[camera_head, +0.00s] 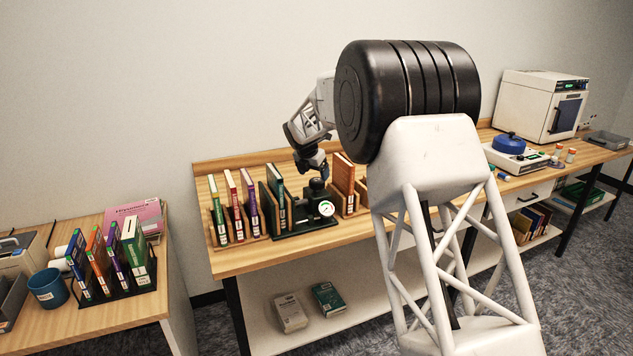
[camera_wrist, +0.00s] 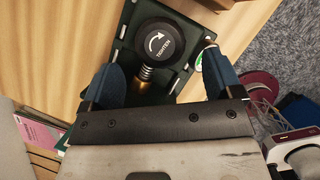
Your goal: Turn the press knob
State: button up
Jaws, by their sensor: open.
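My gripper (camera_wrist: 160,62) is open, with one blue finger on each side of the knob and visible gaps between. In the head view my gripper (camera_head: 311,164) hangs just above the press. Contact and exact height cannot be told.
Upright books (camera_head: 235,205) in a rack stand left of the press, and an orange book (camera_head: 344,180) stands close on its right. Lab devices stand far right.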

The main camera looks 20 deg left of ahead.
aim_at(317, 180)
jog(key=shift+x, duration=2.3)
jog(key=shift+c, duration=0.4)
jog(key=c, duration=0.8)
jog(key=shift+m, duration=0.4)
